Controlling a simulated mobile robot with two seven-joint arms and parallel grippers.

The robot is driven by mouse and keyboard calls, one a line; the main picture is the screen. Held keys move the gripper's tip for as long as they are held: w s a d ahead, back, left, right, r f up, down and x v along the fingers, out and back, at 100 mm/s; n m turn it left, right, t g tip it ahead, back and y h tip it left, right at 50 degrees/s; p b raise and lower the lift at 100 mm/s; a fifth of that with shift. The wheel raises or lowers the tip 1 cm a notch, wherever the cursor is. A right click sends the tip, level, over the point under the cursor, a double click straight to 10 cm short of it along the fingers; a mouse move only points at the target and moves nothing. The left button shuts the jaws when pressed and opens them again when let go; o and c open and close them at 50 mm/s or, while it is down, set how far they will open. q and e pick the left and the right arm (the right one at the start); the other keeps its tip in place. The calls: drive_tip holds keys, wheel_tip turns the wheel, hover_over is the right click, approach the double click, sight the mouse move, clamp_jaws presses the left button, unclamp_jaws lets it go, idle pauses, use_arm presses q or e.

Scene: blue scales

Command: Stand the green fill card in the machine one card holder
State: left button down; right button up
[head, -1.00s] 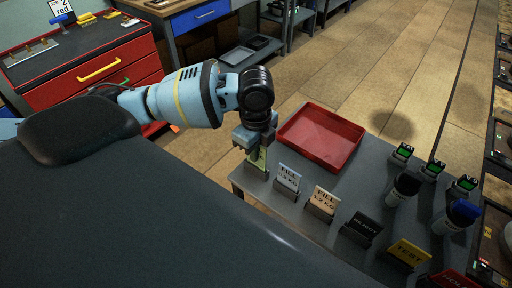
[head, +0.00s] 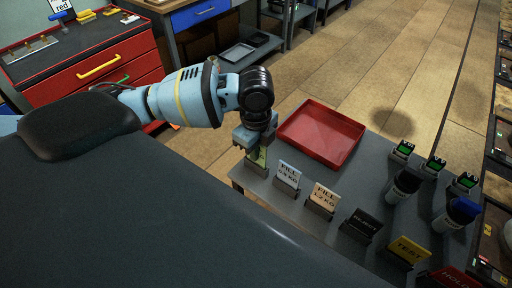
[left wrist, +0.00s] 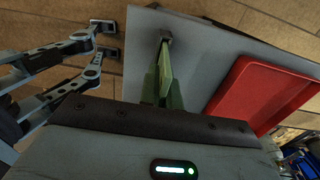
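The green fill card (head: 259,158) stands in a small dark holder (head: 256,168) at the near left corner of the grey table. My left gripper (head: 256,146) points down over this card, its fingers at the card's upper part. In the left wrist view the card (left wrist: 164,68) shows nearly edge-on in front of the palm. I cannot tell whether the fingers press on it. My right gripper is in neither view. I cannot make out which holder belongs to machine one.
A blue-white fill card (head: 287,175), an orange fill card (head: 323,198), a black card (head: 362,223) and a yellow test card (head: 408,250) stand in a row beside it. A red tray (head: 322,133) lies behind. Bottles and small green displays stand at the right.

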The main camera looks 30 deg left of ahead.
use_arm(q)
drive_tip(key=shift+f, duration=0.45)
idle(0.3)
drive_tip(key=c, duration=1.5)
unclamp_jaws()
drive_tip(key=shift+c, duration=0.2)
wheel_tip(320, 180, up, 8)
drive_tip(key=shift+f+p, duration=0.1)
drive_tip(key=shift+p, duration=0.25)
